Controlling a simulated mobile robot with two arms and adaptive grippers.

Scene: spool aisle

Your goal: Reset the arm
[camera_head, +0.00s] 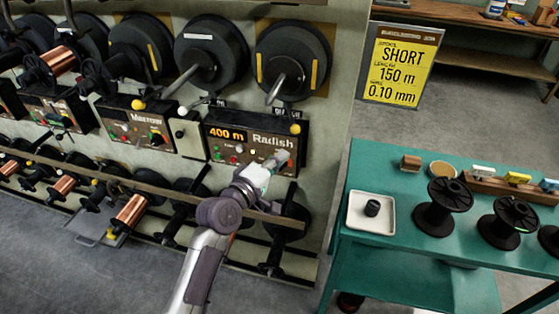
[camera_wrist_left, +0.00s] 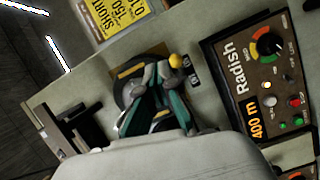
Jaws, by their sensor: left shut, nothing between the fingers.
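My left gripper (camera_head: 277,163) is shut and empty in the head view. It is in front of the right part of the Radish control box (camera_head: 215,153), below the printed name. In the left wrist view the gripper's closed fingers (camera_wrist_left: 160,72) point up the picture, and the Radish box (camera_wrist_left: 262,85) is to their right. I cannot tell whether the fingertips touch anything. The box display reads 400 m. My right gripper is not in view.
Several black spools line the machine wall, and a yellow-knobbed lever (camera_head: 295,129) is close to my gripper. A teal table (camera_head: 385,263) with a white tray (camera_head: 355,222) and black spools (camera_head: 443,205) stands right. A yellow sign (camera_head: 398,65) reads SHORT, 150 m. Grey floor lies between.

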